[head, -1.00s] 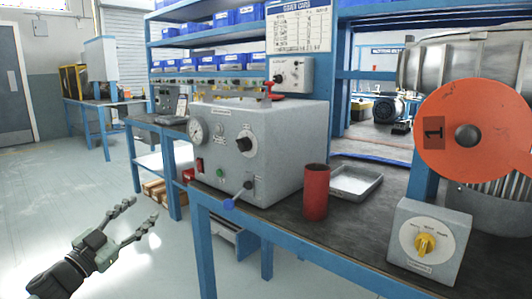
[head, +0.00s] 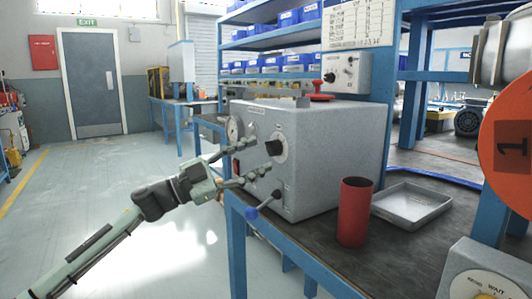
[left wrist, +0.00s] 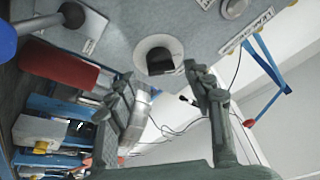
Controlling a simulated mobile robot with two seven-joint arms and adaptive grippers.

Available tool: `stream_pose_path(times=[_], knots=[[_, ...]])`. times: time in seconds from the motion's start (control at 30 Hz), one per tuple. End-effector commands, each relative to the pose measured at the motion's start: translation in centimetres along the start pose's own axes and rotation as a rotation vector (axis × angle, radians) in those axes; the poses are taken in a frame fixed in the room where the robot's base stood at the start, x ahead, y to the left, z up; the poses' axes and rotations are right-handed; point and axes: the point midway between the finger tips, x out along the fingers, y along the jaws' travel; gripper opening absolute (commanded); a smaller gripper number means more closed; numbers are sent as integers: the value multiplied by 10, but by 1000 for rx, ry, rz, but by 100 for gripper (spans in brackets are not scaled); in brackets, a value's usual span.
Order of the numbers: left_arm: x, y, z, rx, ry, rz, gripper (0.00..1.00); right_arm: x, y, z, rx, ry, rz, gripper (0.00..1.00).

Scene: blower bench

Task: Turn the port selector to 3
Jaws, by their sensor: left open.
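The grey control box (head: 330,150) stands on the bench, with a black knob (head: 276,147) on a white dial on its front panel. I cannot read the port numbers or tell where the knob points. My left gripper (head: 256,156) is open and empty, its fingers pointing at the panel just in front of the knob. In the left wrist view the dark knob (left wrist: 160,62) on its white dial lies between and beyond the two fingertips (left wrist: 160,76). Contact cannot be made out. My right gripper is out of view.
A blue-tipped lever (head: 252,213) sticks out low on the panel, below my left gripper. A red cylinder (head: 355,212) and a grey tray (head: 412,205) stand right of the box. Open floor lies left.

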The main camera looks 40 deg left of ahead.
Motion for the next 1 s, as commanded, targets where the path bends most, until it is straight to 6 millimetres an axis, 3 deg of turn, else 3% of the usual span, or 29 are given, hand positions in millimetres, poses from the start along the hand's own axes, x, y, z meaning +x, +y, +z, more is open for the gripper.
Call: stream_pose_path(times=[0.2, 0.57, 0.9, 1.0], knots=[[24, -1, 0, 1, 0, -3, 52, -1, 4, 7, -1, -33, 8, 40], [29, 0, 1, 0, -1, -2, 52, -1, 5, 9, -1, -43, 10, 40], [29, 0, 1, 0, -1, -1, 11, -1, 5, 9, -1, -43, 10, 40], [29, 0, 1, 0, -1, -1, 3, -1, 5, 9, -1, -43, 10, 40]])
